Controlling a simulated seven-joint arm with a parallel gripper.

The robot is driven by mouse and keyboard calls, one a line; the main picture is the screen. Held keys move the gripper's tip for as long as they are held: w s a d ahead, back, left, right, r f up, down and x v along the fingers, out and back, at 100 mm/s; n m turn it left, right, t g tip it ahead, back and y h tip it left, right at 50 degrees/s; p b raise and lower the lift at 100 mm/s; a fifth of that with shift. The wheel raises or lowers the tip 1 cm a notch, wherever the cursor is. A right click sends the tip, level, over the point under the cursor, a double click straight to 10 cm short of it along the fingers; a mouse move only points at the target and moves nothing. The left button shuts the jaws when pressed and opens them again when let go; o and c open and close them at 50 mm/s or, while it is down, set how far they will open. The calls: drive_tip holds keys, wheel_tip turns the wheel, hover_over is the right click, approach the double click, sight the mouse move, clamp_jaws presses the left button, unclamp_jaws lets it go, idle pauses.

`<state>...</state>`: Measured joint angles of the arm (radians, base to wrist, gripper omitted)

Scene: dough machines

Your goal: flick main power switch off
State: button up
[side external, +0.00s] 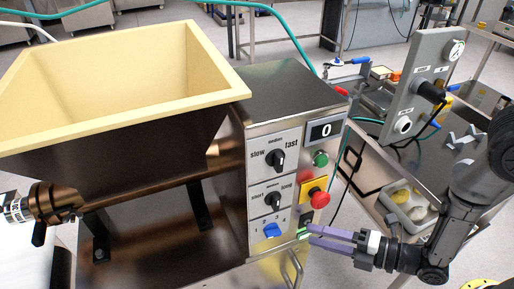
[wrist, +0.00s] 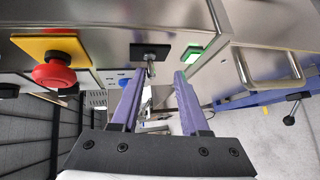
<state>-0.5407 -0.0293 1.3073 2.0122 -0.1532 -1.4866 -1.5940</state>
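The machine's steel control panel (side external: 258,190) faces my gripper. Low on its right side is a small black plate with a metal toggle (wrist: 150,56), and a green-framed element (wrist: 191,54) is beside it. No label shows which is the main power switch. My gripper (side external: 311,234) has purple fingers at the panel's lower right corner, close to these controls. In the wrist view my gripper (wrist: 159,74) is open, and the toggle's lever shows in the gap between the fingertips, nearer the left one. I cannot tell whether a finger touches it.
A red emergency button (side external: 320,200) on a yellow plate is just above, left of the toggle in the wrist view. A metal handle (side external: 293,268) sticks out below.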

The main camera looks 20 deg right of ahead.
drive_tip(key=shift+s+r, duration=0.1)
drive_tip(key=shift+s, duration=0.25)
drive_tip(key=s, duration=0.6)
idle(1.0)
drive_tip(key=shift+d, duration=0.1)
wheel_tip(320, 180, up, 8)
drive_tip(key=s+d, duration=0.1)
drive_tip(key=s, duration=0.1)
drive_tip(key=shift+d, duration=0.35)
drive_tip(key=shift+d, duration=0.1)
idle(0.4)
